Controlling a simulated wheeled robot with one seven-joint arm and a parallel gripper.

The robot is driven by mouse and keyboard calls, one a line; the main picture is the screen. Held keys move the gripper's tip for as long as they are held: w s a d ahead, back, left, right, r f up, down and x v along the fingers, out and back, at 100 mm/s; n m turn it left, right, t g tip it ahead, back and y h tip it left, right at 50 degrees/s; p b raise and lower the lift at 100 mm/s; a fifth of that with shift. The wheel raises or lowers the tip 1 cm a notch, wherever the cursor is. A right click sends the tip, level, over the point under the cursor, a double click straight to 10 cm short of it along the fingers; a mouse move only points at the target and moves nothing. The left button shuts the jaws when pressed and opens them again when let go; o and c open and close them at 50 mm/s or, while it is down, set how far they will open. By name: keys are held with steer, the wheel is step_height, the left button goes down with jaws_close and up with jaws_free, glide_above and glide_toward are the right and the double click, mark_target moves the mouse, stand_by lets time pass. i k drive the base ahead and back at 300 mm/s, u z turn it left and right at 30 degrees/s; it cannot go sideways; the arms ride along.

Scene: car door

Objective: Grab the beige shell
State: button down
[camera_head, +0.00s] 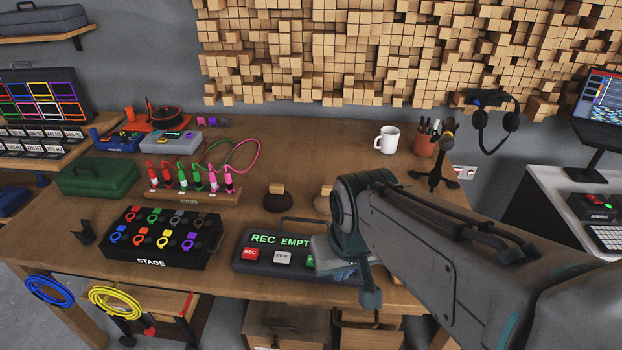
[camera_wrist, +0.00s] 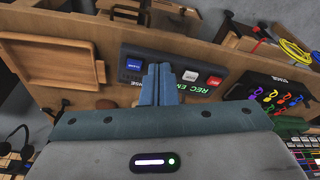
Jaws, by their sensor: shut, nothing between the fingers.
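The beige shell (camera_head: 322,203) is a small rounded piece with a wooden block on top. It sits on the workbench behind the recorder, partly hidden by my arm in the head view. I cannot make it out in the wrist view. My gripper (camera_head: 344,274) is over the right part of the recorder, nearer the bench's front edge than the shell and apart from it. In the wrist view my gripper's blue fingers (camera_wrist: 155,84) are together and empty, in front of the recorder.
A dark brown shell (camera_head: 277,203) stands left of the beige one. The recorder (camera_head: 262,265) reads "REC EMPT".

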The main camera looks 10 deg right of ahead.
mark_target(321, 203)
steer(key=u, duration=0.05)
steer(key=k, duration=0.5)
steer(key=z, duration=0.8)
steer(key=i, duration=0.8)
steer(key=u, duration=0.15)
